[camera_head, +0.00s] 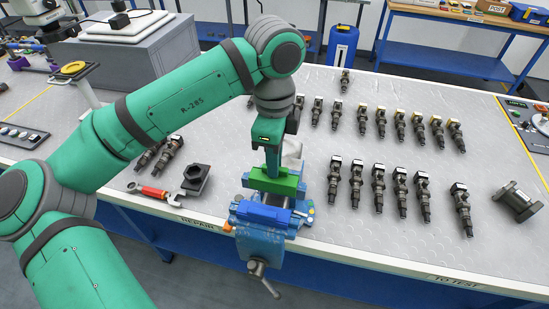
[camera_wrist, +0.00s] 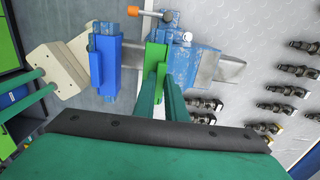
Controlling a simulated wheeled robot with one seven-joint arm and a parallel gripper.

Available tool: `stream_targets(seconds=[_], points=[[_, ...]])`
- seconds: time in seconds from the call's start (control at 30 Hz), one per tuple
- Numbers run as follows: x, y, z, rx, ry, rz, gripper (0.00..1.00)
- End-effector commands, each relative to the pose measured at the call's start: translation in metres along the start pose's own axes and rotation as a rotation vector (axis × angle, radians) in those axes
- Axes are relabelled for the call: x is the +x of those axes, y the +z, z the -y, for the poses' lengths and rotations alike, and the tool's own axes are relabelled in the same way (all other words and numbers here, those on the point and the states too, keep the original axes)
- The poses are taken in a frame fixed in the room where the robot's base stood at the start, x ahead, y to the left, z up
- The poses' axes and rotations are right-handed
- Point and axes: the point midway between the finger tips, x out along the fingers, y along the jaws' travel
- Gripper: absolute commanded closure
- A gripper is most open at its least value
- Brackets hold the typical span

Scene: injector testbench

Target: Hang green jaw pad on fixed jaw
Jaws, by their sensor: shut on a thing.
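My gripper (camera_head: 272,170) points down over the bench vise (camera_head: 262,243) and is shut on the green jaw pad (camera_head: 288,186). In the wrist view the gripper's fingers (camera_wrist: 159,82) reach the green pad (camera_wrist: 154,58), which lies right beside the blue fixed jaw (camera_wrist: 183,66). I cannot tell whether the pad touches or is seated on that jaw. A blue jaw pad (camera_wrist: 104,62) is on the opposite, movable jaw, with a gap between it and the green pad. In the head view this blue pad (camera_head: 262,213) is nearer the bench edge. The fingers hide part of the green pad.
The vise handle (camera_head: 262,275) sticks out past the bench front. A grey cylindrical part (camera_head: 517,203) lies far right.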

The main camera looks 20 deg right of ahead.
Motion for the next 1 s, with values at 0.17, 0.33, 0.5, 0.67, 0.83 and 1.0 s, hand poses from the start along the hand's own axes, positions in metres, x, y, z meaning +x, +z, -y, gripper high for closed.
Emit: stream_targets(seconds=[0.17,0.33,0.5,0.67,0.83,1.0], points=[[0.0002,0.0,0.0002,0.0,-0.001,0.0,1.0],[0.001,-0.0002,0.0002,0.0,-0.001,-0.001,1.0],[0.0046,-0.0004,0.0005,0.0,-0.002,-0.001,1.0],[0.006,-0.0002,0.0005,0.0,-0.001,0.0,1.0],[0.0061,-0.0002,0.0004,0.0,-0.001,0.0,1.0],[0.0086,-0.0008,0.0004,0.001,0.0,-0.002,1.0]])
